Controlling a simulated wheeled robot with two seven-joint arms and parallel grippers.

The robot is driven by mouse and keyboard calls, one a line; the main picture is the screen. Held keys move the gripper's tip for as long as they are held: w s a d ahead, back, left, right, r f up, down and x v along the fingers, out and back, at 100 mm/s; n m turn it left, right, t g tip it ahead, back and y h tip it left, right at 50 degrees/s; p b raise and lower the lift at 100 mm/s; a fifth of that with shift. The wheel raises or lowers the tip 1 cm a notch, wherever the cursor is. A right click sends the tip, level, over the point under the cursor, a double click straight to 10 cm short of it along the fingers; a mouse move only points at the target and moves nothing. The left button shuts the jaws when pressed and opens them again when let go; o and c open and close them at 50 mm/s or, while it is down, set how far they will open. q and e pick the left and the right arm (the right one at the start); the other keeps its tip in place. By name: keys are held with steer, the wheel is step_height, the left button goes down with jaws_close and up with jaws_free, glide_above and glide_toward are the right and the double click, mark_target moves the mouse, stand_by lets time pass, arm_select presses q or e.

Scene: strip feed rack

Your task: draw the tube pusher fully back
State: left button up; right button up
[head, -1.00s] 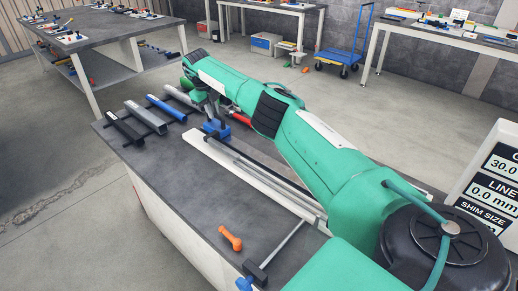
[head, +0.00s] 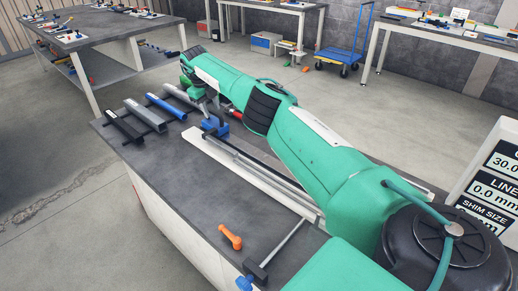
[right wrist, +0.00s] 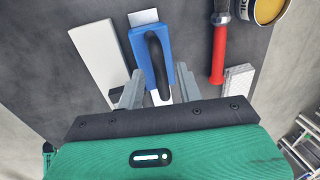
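A blue block with a black bar handle (head: 219,128) sits at the far end of a long white channel with a dark rail (head: 262,172). I take it to be the tube pusher, though I cannot be sure. In the right wrist view the blue block (right wrist: 168,45) lies straight ahead, its black handle between my fingers. My right gripper (head: 206,112) is above the block; in its wrist view (right wrist: 158,72) the grey fingers stand apart, one on each side of the handle's near end. Contact cannot be told. My left gripper is not in view.
Black, grey and blue bars (head: 165,107) lie left of the channel. A red-handled tool (right wrist: 217,55) lies right of the block. A sign (head: 492,190) stands at right.

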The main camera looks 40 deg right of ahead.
steer(key=r+p, duration=0.2)
steer(key=r, duration=0.1)
steer(key=a+r+p, duration=0.1)
steer(key=r+p, duration=0.1)
steer(key=p, duration=0.1)
steer(key=shift+s+a+r, duration=0.1)
steer(key=shift+r, duration=0.3)
